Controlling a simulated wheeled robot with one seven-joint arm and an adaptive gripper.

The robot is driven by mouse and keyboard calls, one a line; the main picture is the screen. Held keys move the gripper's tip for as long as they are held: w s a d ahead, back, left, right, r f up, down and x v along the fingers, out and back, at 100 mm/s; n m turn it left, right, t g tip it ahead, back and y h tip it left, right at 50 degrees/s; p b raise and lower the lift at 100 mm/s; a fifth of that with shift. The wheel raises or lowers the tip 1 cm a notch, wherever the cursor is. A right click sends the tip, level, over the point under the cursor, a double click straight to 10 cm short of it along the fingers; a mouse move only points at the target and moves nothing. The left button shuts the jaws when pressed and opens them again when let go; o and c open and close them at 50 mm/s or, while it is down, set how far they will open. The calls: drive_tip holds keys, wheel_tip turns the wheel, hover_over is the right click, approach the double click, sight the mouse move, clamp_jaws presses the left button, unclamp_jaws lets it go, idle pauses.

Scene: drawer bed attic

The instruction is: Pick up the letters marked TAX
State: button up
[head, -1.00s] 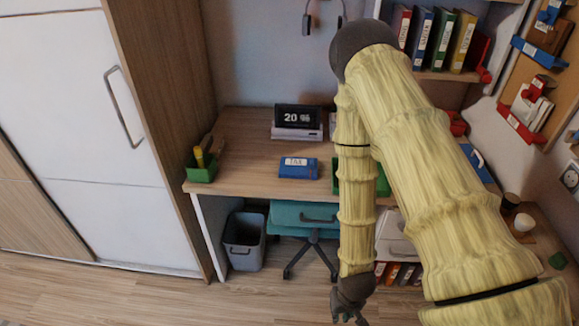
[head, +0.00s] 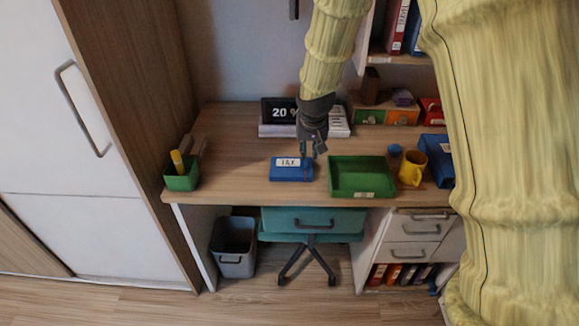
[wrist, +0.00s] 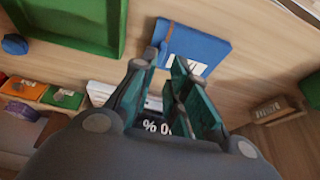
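The blue TAX letters (head: 291,176), a flat blue bundle with a white label reading TAX, lie on the desk left of the green tray. They also show beyond my fingertips in the wrist view (wrist: 200,50), with the label partly covered by a finger. My gripper (head: 313,155) hangs just above and behind the right end of the letters. Its fingers (wrist: 165,60) are apart with nothing between them. I see no clear contact with the letters.
An empty green tray (head: 362,178) sits right of the letters, with a yellow mug (head: 412,168) beyond it. A flip clock (head: 279,113) stands behind. A green pen holder (head: 181,178) is at the desk's left end. Bare desk (head: 232,165) lies left of the letters.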

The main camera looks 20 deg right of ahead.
drive_tip(key=w+r, duration=0.1)
drive_tip(key=r, duration=0.1)
hover_over(306, 161)
drive_tip(key=s, duration=0.2)
drive_tip(key=f, duration=0.4)
drive_tip(key=shift+w+a+f, duration=0.15)
drive_tip(key=shift+a+f, duration=0.05)
drive_tip(key=shift+f, duration=0.15)
drive_tip(key=shift+s+p+x, duration=0.2)
drive_tip(key=shift+x, duration=0.9)
drive_tip(key=shift+s+p+x, duration=0.2)
drive_tip(key=shift+x, duration=1.8)
drive_tip(key=shift+a, duration=0.1)
drive_tip(key=shift+c, duration=0.2)
clamp_jaws()
